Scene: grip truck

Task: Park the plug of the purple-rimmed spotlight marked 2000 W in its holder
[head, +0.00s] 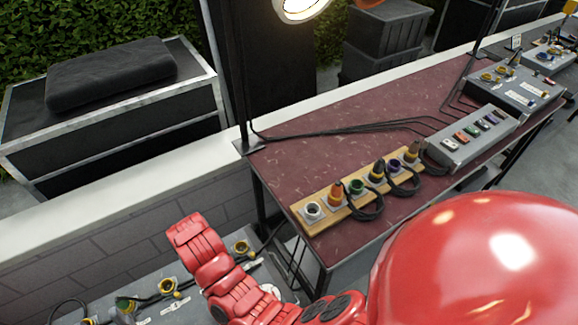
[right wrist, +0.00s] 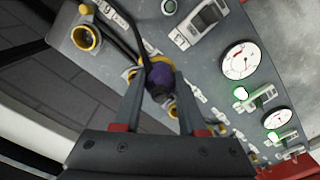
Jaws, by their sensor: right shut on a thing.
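In the right wrist view my right gripper (right wrist: 158,88) is shut on a purple plug (right wrist: 160,72), with one finger on either side. A dark cable runs up from the plug. Behind it is a grey power panel (right wrist: 210,75); I cannot tell whether the plug sits in a socket. In the head view a wooden holder strip (head: 325,222) on the dark red table carries a row of coloured holders, one with purple (head: 395,166). The front holder (head: 312,210) looks empty. A red arm of mine reaches over the panel; its gripper is hidden. No spotlight marked 2000 W is readable.
A lit spotlight (head: 300,8) hangs at the top. Looped cables (head: 367,210) hang beside the holder strip. A grey switch box (head: 470,140) stands farther back on the table (head: 300,160). The panel carries gauges (right wrist: 240,60) and yellow-ringed sockets (right wrist: 86,38).

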